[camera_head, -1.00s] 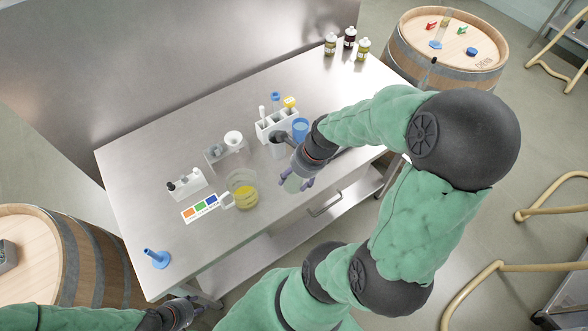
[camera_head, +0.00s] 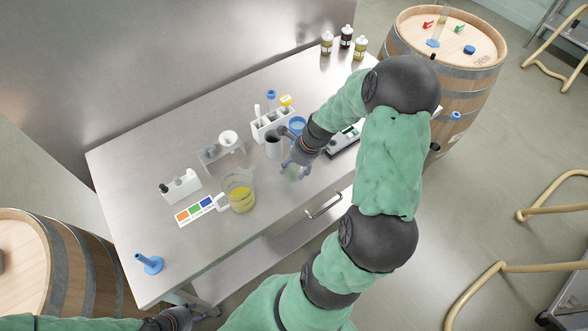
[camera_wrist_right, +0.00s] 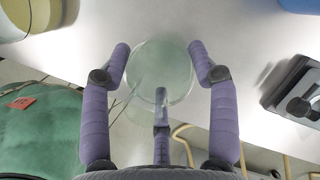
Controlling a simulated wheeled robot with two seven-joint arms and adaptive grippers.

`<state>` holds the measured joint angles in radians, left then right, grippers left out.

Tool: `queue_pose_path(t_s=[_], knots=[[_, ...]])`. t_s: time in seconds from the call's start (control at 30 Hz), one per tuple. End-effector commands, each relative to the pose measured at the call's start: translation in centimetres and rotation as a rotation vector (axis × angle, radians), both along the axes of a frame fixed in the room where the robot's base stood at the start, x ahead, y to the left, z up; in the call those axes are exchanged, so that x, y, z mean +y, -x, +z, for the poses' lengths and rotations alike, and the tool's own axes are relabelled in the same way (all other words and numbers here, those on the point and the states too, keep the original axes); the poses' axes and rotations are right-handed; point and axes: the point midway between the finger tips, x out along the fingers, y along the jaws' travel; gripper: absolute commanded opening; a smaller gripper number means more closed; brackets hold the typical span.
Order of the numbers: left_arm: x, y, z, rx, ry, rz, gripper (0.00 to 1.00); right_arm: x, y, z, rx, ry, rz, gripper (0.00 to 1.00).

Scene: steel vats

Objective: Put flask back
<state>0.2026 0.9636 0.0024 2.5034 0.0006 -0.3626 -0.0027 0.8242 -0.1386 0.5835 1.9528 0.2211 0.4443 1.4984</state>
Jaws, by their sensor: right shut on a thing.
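The flask (camera_wrist_right: 160,68) is pale, greenish and see-through, and sits between the purple fingers of my right gripper (camera_wrist_right: 160,82). In the head view the right gripper (camera_head: 297,168) is shut on the flask (camera_head: 292,174) near the table's front edge, just in front of a dark grey cup (camera_head: 274,147). The fingers hide part of the flask. I cannot tell whether its base touches the table. My left gripper (camera_head: 183,316) is low at the bottom edge, below the table's front edge; its fingers are too small and partly cut off to read.
A glass beaker (camera_head: 240,190) with yellow liquid stands left of the right gripper. A white rack (camera_head: 266,127) and a blue cup (camera_head: 298,125) stand behind it. A dark flat device (camera_head: 345,140) lies to the right. The table (camera_head: 135,215) has bare front-left space.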

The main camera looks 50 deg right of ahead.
Motion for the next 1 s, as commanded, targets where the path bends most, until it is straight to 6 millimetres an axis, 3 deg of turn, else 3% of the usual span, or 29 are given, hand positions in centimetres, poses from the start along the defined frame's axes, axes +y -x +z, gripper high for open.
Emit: queue_pose_path(t_s=[0.07,0.4,0.43,0.5,0.87,1.0], knots=[[0.0,0.0,-0.4,0.0,0.0,0.0,0.4,0.0,0.0,-0.8,0.0,0.001,-0.001,0.18],[0.0,0.0,-0.4,0.0,0.0,0.0,0.4,0.0,0.0,-1.0,0.0,0.001,-0.001,0.18],[0.0,0.0,-0.3,0.0,0.0,0.0,0.4,0.0,0.0,-0.9,0.0,0.001,-0.001,0.69],[0.0,0.0,-0.3,0.0,0.0,0.0,0.4,0.0,0.0,-0.9,0.0,0.001,-0.001,0.84],[0.0,0.0,-0.3,0.0,0.0,0.0,0.4,0.0,0.0,-0.7,-0.001,0.002,-0.001,0.84],[0.0,0.0,0.1,0.0,0.0,0.0,0.4,-0.3,0.2,0.4,-0.003,0.003,-0.001,0.84]])
